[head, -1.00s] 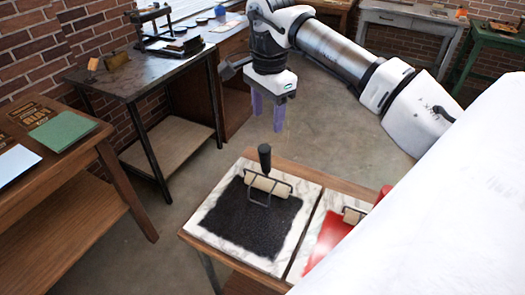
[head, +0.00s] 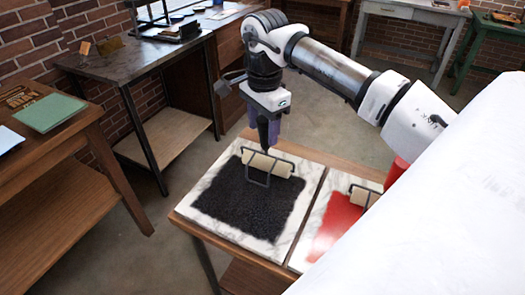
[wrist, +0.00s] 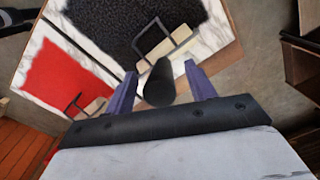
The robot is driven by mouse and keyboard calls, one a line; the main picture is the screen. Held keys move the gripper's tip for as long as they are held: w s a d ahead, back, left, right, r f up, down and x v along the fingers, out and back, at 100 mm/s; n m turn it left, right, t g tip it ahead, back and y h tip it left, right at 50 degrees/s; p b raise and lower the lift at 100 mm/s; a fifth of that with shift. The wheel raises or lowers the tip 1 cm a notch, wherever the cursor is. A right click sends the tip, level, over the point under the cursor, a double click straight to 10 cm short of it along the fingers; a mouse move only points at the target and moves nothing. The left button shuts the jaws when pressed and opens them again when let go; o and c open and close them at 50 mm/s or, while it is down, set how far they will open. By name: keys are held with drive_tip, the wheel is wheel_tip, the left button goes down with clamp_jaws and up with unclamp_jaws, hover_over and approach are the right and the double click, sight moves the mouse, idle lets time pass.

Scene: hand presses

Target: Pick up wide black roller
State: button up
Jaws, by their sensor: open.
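The wide black roller (head: 268,165) rests on the black-inked marble slab, with a cream cylinder, a dark wire frame and a black handle sticking up. My gripper (head: 267,137) is above it, its purple fingers pointing down around the handle's height. In the wrist view the black handle (wrist: 160,83) shows between the two fingers of my open gripper (wrist: 162,85), nearer the left-right middle. I cannot tell whether either finger touches it. In the head view the fingers partly hide the handle.
A second roller (head: 362,197) lies on the red-inked slab (head: 340,215) to the right. Both slabs sit on a wooden table (head: 310,152). A dark workbench (head: 130,70) and a wooden bench with a green sheet (head: 50,112) stand left.

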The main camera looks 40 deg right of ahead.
drive_tip(key=shift+r, duration=0.1)
drive_tip(key=shift+c, duration=0.4)
drive_tip(key=c, duration=0.9)
